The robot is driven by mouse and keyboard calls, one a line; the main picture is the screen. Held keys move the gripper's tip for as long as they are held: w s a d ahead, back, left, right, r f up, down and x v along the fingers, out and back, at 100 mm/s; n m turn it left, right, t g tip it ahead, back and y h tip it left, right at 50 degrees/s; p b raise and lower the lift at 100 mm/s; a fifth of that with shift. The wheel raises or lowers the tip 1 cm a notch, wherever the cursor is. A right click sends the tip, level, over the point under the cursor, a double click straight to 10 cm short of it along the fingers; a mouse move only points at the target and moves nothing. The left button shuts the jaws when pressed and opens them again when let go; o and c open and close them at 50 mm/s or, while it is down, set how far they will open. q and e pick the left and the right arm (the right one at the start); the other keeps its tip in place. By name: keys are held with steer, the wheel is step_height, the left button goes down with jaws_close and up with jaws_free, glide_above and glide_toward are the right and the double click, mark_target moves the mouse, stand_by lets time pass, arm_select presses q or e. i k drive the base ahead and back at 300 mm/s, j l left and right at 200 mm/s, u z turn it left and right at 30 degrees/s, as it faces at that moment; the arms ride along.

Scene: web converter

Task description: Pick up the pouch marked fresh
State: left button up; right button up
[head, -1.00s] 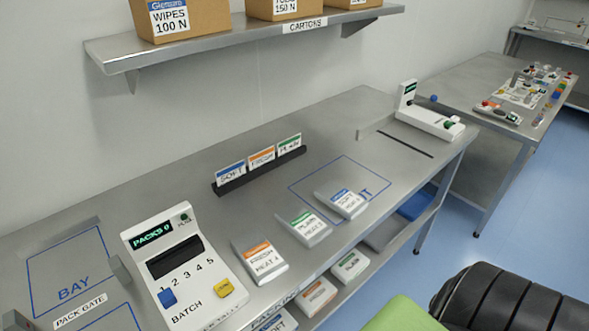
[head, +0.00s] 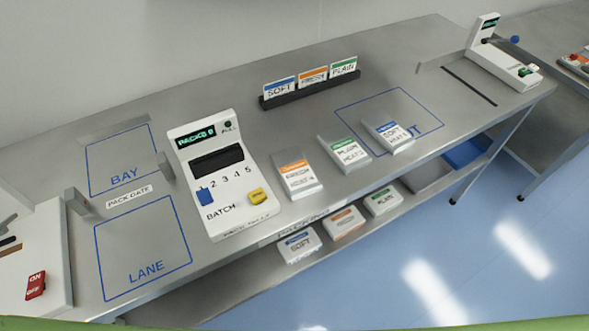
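The pouch with the orange band, marked fresh (head: 298,180), lies flat on the steel table just right of the batch machine. Its print is small and hard to read. A green-banded plain pouch (head: 344,154) and a blue-banded soft pouch (head: 388,137) lie in a row to its right. Another orange-banded pack (head: 343,221) sits on the lower shelf, between a blue soft pack (head: 299,245) and a green pack (head: 383,200). Neither of my grippers shows in the head view.
The white batch machine (head: 222,175) with buttons stands left of the fresh pouch. A dark rack (head: 311,90) holding soft, fresh and plain cards stands behind. Blue outlines mark BAY (head: 122,158), LANE (head: 144,248) and a right-hand area. A white sealer-like device (head: 500,58) stands far right.

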mark_target(296, 175)
steer(key=k+j, duration=0.15)
steer(key=j, duration=0.25)
steer(key=k+j+u, duration=0.15)
steer(key=j, duration=0.3)
steer(key=k+j, duration=0.1)
steer(key=j, duration=0.3)
steer(key=u, duration=0.05)
